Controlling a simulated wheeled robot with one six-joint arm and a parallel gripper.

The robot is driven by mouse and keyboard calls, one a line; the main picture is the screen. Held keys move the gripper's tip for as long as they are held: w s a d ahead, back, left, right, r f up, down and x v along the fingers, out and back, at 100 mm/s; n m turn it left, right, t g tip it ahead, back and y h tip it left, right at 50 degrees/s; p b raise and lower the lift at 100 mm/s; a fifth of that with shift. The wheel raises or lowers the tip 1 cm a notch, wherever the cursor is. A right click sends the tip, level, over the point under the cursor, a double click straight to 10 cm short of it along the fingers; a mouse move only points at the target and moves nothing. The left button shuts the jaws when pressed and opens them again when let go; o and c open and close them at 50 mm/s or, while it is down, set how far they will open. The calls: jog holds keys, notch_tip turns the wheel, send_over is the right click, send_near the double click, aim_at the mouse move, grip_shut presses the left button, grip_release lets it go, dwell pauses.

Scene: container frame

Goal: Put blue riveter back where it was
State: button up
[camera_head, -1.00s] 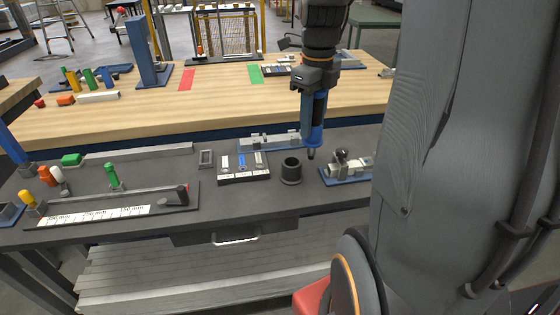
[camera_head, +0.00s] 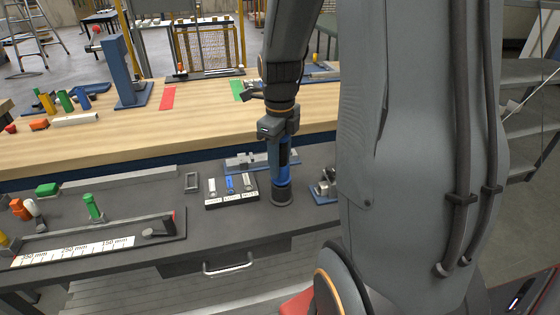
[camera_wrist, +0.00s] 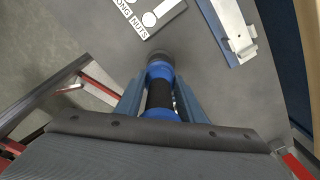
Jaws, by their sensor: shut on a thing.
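The blue riveter (camera_head: 283,166) is held upright in my gripper (camera_head: 279,140), with blue and black parts showing.
A nut tray (camera_head: 231,190) with labelled compartments stands left of the holder. A blue-based metal fixture (camera_head: 325,188) is close on the right, and another blue-and-metal fixture (camera_head: 262,161) lies behind. The wooden table (camera_head: 200,110) is farther back.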

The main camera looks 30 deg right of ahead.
jog(key=shift+f, duration=0.15)
jog(key=shift+f, duration=0.15)
jog(key=shift+f, duration=0.35)
jog(key=o, duration=1.1)
jog(key=shift+c, duration=0.2)
notch_tip(320, 180, up, 13)
jog(key=shift+b, duration=1.15)
jog(key=shift+s, duration=0.1)
